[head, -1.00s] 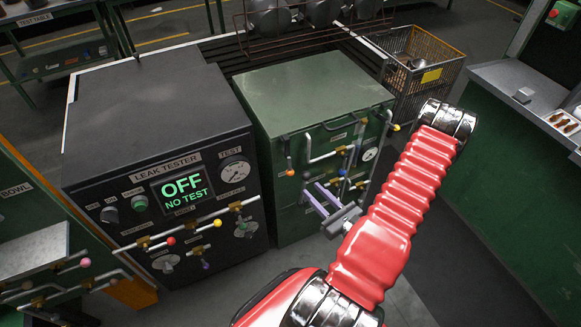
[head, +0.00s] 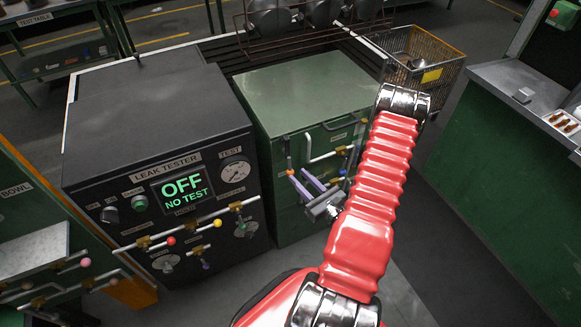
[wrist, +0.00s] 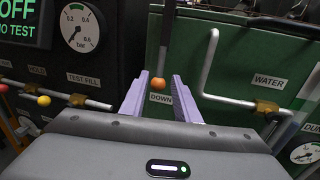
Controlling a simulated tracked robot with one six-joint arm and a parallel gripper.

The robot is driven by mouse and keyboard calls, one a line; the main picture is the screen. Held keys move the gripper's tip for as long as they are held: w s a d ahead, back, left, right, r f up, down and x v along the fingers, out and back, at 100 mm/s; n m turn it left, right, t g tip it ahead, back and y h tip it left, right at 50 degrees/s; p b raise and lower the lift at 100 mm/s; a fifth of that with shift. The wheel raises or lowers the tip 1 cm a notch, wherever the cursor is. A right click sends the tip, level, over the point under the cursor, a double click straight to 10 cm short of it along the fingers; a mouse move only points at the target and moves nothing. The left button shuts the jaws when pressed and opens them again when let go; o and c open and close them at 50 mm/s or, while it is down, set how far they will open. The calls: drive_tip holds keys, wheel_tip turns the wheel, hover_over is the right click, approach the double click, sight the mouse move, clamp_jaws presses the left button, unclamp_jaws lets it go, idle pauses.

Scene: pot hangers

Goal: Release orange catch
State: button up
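The orange catch shows in the wrist view as an orange ball (wrist: 158,84) at the lower end of a grey lever on the green cabinet's front, above a label that reads DOWN. In the head view its small orange knob (head: 290,172) is at the cabinet's left front, close by my fingertips. My gripper (head: 299,177) is open, its two lilac fingers pointing at the cabinet front. In the wrist view the ball appears between the fingertips of my gripper (wrist: 160,77), with gaps at both sides. I cannot tell how far ahead of the tips it is.
A bent white pipe handle (wrist: 208,68) with a brass fitting is just right of the fingers. The leak tester (head: 165,180), with its pipes and coloured knobs, stands to the left. A wire basket (head: 425,70) is behind right. The floor at right is clear.

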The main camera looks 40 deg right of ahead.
sight(291, 169)
drive_tip(key=shift+w+d, duration=0.15)
drive_tip(key=shift+w, duration=1.5)
drive_tip(key=shift+w+d, duration=0.15)
drive_tip(key=shift+w, duration=1.45)
clamp_jaws()
drive_tip(key=shift+f, duration=0.1)
drive_tip(key=shift+s+d, duration=0.15)
